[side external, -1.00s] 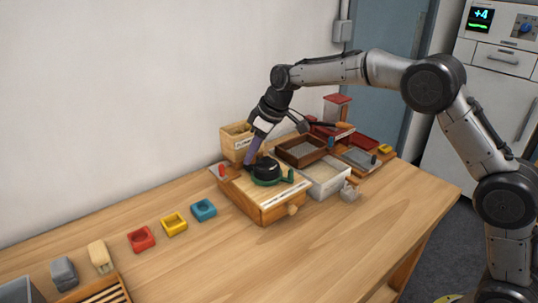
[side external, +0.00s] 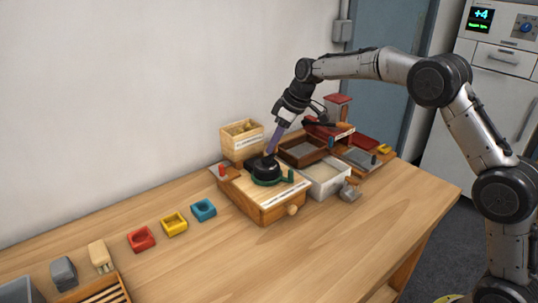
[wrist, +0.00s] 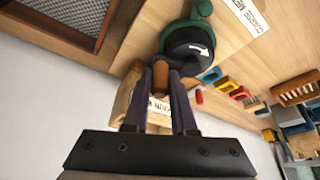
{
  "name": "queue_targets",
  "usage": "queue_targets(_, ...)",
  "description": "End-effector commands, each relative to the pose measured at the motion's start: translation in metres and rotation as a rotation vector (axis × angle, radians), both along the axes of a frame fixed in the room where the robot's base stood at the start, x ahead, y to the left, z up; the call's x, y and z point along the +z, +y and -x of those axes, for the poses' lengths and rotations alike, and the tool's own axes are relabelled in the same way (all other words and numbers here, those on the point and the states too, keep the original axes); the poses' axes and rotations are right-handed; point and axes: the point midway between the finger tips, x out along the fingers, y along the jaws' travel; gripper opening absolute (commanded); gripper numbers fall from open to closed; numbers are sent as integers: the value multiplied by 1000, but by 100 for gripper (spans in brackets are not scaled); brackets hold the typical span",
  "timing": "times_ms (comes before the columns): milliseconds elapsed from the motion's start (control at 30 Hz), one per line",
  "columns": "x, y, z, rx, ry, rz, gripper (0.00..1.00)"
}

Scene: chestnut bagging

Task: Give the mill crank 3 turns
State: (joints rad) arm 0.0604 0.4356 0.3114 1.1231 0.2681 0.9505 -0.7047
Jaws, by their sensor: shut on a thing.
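The mill (side external: 262,205) is a wooden box with a round-knobbed drawer, standing on the table. On its top is a black round crank hub (side external: 264,170) inside a green ring with a green peg. In the wrist view, the hub (wrist: 187,45) carries a white curved arrow, and the brown crank handle (wrist: 160,76) stands beside it. My gripper (side external: 271,152) comes down at a tilt from the upper right, behind the hub. In the wrist view, my gripper's dark fingers (wrist: 160,88) are shut on the crank handle from both sides. The side view hides the handle behind the fingers.
A wooden bin (side external: 241,146) stands close behind the mill. A brown mesh tray (side external: 302,165) and a white tray (side external: 310,188) are to its right, with a metal scoop (side external: 349,190) nearby. Red, yellow and blue (side external: 203,210) square holders lie left. The front table is clear.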

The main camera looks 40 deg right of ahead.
Motion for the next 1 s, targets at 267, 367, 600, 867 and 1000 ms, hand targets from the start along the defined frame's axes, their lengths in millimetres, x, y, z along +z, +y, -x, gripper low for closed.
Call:
queue_targets(267,0,0,-1,0,0,1,57)
queue_targets(367,0,0,-1,0,0,1,57)
queue_targets(600,6,0,-1,0,-3,1,57)
queue_targets(867,29,0,-1,0,-3,2,57)
queue_targets(1000,42,0,-1,0,-3,1,57)
